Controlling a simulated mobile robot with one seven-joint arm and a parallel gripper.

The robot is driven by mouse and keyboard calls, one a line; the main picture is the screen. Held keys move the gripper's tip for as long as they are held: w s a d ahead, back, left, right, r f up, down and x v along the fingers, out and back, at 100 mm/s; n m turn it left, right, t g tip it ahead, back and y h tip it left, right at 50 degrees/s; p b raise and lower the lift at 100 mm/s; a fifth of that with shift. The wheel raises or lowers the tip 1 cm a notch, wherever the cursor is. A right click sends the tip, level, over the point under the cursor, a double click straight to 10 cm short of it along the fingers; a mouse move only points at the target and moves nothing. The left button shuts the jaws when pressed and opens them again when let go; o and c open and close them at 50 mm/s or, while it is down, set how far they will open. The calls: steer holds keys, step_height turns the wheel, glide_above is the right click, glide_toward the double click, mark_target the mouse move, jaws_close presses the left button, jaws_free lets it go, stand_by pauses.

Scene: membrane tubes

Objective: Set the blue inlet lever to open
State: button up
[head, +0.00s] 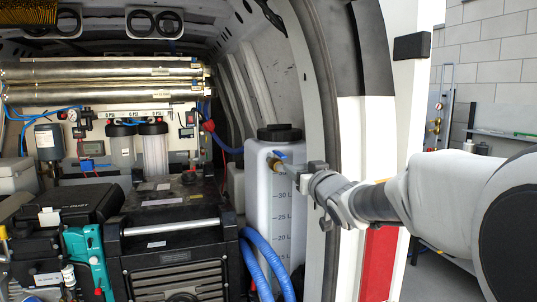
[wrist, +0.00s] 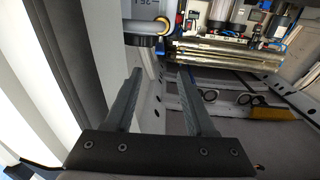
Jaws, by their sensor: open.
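A small blue lever (head: 281,154) sits on a brass valve (head: 273,164) at the upper front of the white tank (head: 262,200) in the head view. I take it for the inlet lever; which way it is set is too small to tell. My gripper (head: 303,170) is just right of the valve, in front of the tank, and looks close to the lever; I cannot tell whether they touch. In the wrist view my gripper (wrist: 157,72) has its two fingers apart with nothing held between them.
The van's door frame (head: 348,120) stands close behind my arm. A black case with a handle (head: 175,240) fills the floor to the left. Long metal tubes (head: 105,70) lie across the back.

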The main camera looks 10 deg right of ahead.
mark_target(277, 152)
steer(key=w+p, duration=0.1)
steer(key=w, duration=0.4)
steer(key=w+a+p, duration=0.1)
steer(key=w, duration=0.5)
steer(key=w+a+p, duration=0.1)
steer(key=w, duration=0.5)
steer(key=shift+a, duration=0.2)
steer(key=shift+s, duration=0.1)
jaws_close()
stand_by(0.9)
